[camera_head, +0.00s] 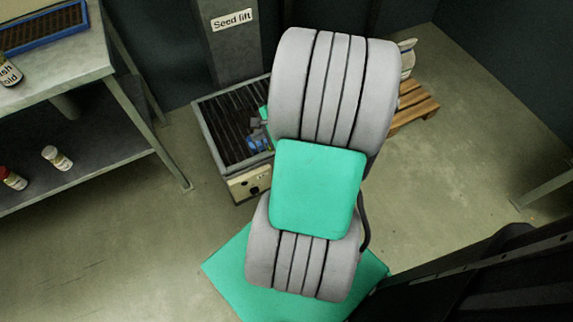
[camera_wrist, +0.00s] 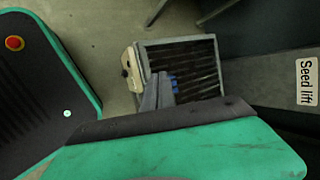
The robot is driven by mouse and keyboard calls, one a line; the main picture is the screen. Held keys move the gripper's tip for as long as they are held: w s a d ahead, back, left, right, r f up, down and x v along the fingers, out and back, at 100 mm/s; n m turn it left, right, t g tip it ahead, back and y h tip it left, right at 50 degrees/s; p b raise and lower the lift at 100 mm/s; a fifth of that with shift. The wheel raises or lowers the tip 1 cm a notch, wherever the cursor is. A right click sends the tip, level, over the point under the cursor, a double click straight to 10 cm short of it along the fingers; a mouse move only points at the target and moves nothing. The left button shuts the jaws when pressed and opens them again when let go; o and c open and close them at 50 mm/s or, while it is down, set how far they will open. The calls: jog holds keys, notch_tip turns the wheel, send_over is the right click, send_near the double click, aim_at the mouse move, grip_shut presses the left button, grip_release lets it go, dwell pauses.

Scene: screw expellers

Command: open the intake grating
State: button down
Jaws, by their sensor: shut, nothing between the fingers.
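The intake grating (camera_head: 226,114) is a set of dark parallel bars in a grey metal frame, at the foot of the "Seed lift" column (camera_head: 236,58). It lies flat in its frame and also shows in the wrist view (camera_wrist: 203,62). My gripper (camera_wrist: 163,78) is shut and empty, over the edge of the grating nearest the pale front box. A small blue part (camera_wrist: 173,84) shows right beside the fingertips, and in the head view (camera_head: 258,143). I cannot tell whether the fingers touch it. My arm hides the right side of the intake in the head view.
A pale box with a dark knob (camera_head: 249,184) is on the intake's front. A metal workbench (camera_head: 60,85) with a blue-edged tray (camera_head: 45,28) and bottles stands at left. A wooden pallet (camera_head: 415,106) is behind my arm. The floor between is clear.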

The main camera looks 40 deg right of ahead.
jog(key=s+d+f+m+t+h+b, duration=0.25)
jog(key=d+f+m+b, duration=0.25)
jog(key=f+m, duration=0.45)
jog(key=s+d+f+m+t+h+b, duration=0.25)
jog(key=d+f+m+b, duration=0.25)
jog(key=f+m, duration=0.45)
jog(key=b+x, duration=0.4)
jog(key=x, duration=0.5)
jog(key=shift+d+f+b, duration=0.2)
jog(key=shift+d+b, duration=0.2)
jog(key=shift+d, duration=0.05)
